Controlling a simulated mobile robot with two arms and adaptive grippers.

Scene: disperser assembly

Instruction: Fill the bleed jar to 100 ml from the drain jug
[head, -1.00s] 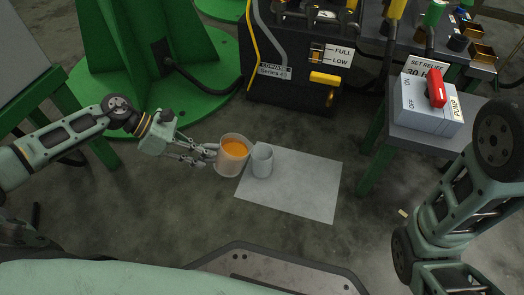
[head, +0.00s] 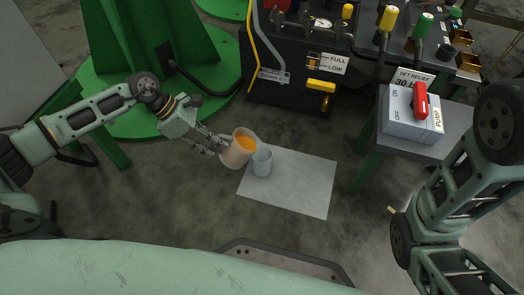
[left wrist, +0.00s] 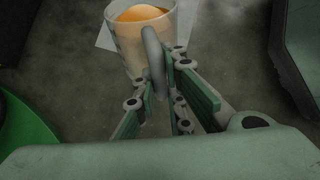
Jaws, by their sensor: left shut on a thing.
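The drain jug (head: 237,152) is translucent and holds orange fluid. It is off the floor and tilted a little to the right, towards the bleed jar. My left gripper (head: 222,145) is shut on the jug's handle; the jug and its handle also show in the left wrist view (left wrist: 150,35). The bleed jar (head: 262,162) is a smaller clear jar standing upright on a pale sheet, just right of the jug. I see no orange in it, and its marks are too small to read. My right gripper is not in view; only my right arm shows at the right.
The pale sheet (head: 300,185) lies on the grey floor with free room right of the jar. Behind stands a dark machine (head: 290,95) with a yellow handle. A bench at the right bears a pump switch box (head: 412,120) with a red lever. A green stand (head: 130,60) is at the left.

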